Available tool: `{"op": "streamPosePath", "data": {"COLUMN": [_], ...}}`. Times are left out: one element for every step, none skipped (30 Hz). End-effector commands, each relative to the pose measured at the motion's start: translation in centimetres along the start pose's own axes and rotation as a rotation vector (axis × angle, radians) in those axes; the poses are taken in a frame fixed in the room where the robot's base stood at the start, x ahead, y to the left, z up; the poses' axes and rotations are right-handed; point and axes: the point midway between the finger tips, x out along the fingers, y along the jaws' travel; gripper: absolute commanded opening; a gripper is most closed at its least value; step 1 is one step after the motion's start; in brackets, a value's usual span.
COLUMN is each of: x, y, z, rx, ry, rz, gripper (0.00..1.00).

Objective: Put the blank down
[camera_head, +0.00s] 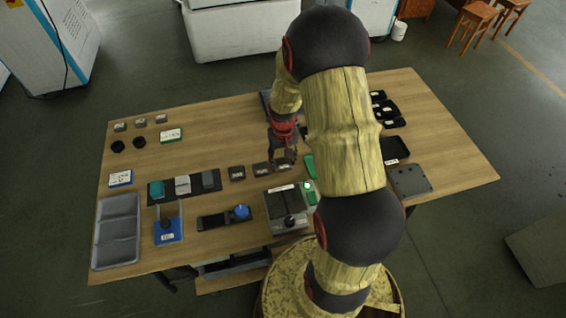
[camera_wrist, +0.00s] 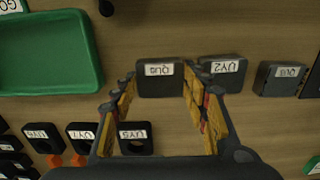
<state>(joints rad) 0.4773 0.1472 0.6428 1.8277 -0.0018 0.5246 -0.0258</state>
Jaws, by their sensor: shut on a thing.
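My gripper (camera_head: 283,155) is over the middle of the wooden table. In the wrist view my gripper (camera_wrist: 160,80) has its two yellow-padded fingers on either side of a dark grey labelled blank (camera_wrist: 159,90), and it is shut on it. In the head view a dark block (camera_head: 284,168) just below the fingers appears to be this blank. It lines up with two similar blocks, one close beside it (camera_wrist: 225,74) and one farther along (camera_wrist: 280,80). I cannot tell whether the held blank touches the table.
A green tray (camera_wrist: 98,60) lies on the other side of the held blank. Black labelled pieces with holes (camera_wrist: 137,145) show low in the wrist view. A grey machine-like box (camera_head: 288,208) and a dark strip with several blocks (camera_head: 183,196) stand nearer. Bare wood lies at back left (camera_head: 210,130).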

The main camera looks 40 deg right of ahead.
Motion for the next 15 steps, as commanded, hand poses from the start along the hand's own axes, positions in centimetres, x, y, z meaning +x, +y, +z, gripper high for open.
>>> {"op": "streamPosePath", "data": {"x": [0.03,-0.03,-0.1,-0.12,-0.13,-0.13,-0.1,-0.04,0.09,0.19,0.28,0.26,0.25,0.25,0.24], "y": [0.01,0.01,0.01,0.01,0.01,0.01,0.01,0.0,0.0,0.0,0.0,0.0,0.0,0.0,0.0], "z": [-0.13,-0.14,-0.14,-0.14,-0.13,-0.13,-0.13,-0.11,-0.1,-0.09,-0.09,-0.03,-0.02,-0.02,-0.02], "rx": [0.0,0.0,0.0,0.0,0.0,0.0,0.0,0.0,0.0,0.0,0.0,0.0,0.0,0.0,0.0], "ry": [0.003,0.003,0.003,0.003,0.003,0.003,0.003,0.003,0.002,0.002,0.002,0.001,0.001,0.001,0.001], "rz": [0.0,0.0,0.0,0.0,0.0,0.0,0.0,0.0,0.0,0.0,0.0,0.0,0.0,0.0,0.0], "gripper": [0.02,0.02,0.02,0.02,0.02,0.02,0.02,0.02,0.02,0.02,0.02,0.47,0.49,0.51,0.53]}}
